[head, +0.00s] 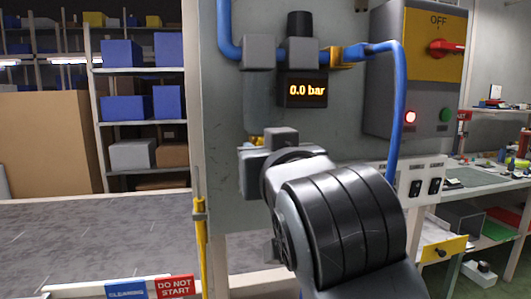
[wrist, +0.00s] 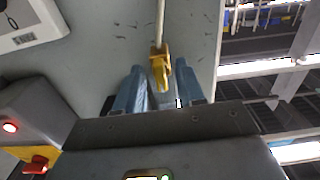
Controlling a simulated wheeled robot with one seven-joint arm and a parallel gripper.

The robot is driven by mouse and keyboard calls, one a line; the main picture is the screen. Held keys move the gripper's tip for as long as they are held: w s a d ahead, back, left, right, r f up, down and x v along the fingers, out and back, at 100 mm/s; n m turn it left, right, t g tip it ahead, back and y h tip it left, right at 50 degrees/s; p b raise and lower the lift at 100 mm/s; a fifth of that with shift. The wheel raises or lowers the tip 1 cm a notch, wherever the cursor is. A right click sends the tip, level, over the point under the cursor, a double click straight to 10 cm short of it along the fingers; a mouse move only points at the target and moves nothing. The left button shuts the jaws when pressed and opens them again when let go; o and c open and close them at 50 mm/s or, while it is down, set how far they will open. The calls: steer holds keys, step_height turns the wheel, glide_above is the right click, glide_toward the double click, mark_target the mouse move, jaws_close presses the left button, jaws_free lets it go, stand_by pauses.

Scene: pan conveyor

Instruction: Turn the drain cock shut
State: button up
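The drain cock shows in the wrist view as a small yellow fitting (wrist: 160,62) at the end of a pale tube (wrist: 161,20). Its yellow handle runs nearly in line with the tube, slightly tilted. My gripper (wrist: 160,88) has its two blue-grey fingers apart, one on each side of the cock; I cannot tell whether either touches it. In the head view my gripper (head: 254,165) is below the grey filter bowl (head: 260,100), where a bit of brass (head: 256,140) shows. My wrist and arm hide the rest there.
A pressure display (head: 306,90) reads 0.0 bar. A blue hose (head: 400,110) hangs close to my arm's right. A switch box (head: 412,80) with a red rotary switch and lit red lamp stands out from the panel.

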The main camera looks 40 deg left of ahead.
steer(key=v, duration=0.7)
steer(key=shift+s+d+b, duration=0.25)
steer(key=shift+s+b, duration=0.05)
steer(key=shift+b, duration=0.05)
steer(key=shift+f, duration=0.1)
steer(key=s+d+f+m+t+h, duration=0.2)
steer(key=d+f+m+h, duration=0.15)
steer(key=d+f, duration=0.85)
steer(key=s+d+f+m+t+h, duration=0.2)
steer(key=d+f+m+h, duration=0.15)
steer(key=d+f, duration=0.85)
steer(key=s+d+f+m+h, duration=0.2)
steer(key=s+d+f+h, duration=0.1)
steer(key=s+d+f, duration=0.6)
steer(key=s+d+h, duration=0.2)
steer(key=s+d, duration=0.2)
steer(key=s, duration=0.4)
steer(key=s+d+r+m+h, duration=0.1)
steer(key=s+d, duration=0.3)
steer(key=s, duration=0.5)
steer(key=shift+s+d+r+g+h, duration=0.2)
steer(key=shift+d+r+g+h, duration=0.1)
steer(key=shift+g+h, duration=0.1)
